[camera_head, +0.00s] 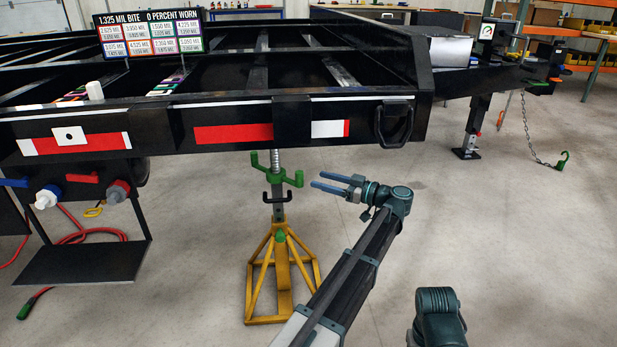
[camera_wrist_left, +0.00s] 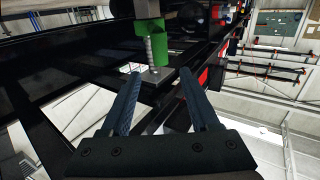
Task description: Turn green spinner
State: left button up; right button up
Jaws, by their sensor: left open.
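The green spinner (camera_head: 277,170) is a nut with upward prongs on the threaded screw (camera_head: 275,158) of a yellow jack stand (camera_head: 283,278). It stands under the trailer frame's edge. My left gripper (camera_head: 317,180) is open and empty, just right of the spinner, with its fingers pointing left toward it. In the left wrist view, a green part (camera_wrist_left: 150,45) and a threaded rod show beyond the open fingers (camera_wrist_left: 160,72), apart from both. My right gripper is not in view.
A black trailer frame (camera_head: 260,110) with red and white reflectors lies just above the stand. A black hook-shaped handle (camera_head: 278,197) sits below the spinner. The floor to the right is clear up to a chain (camera_head: 530,140).

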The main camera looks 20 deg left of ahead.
pick_arm(q)
jog(key=shift+d, duration=1.25)
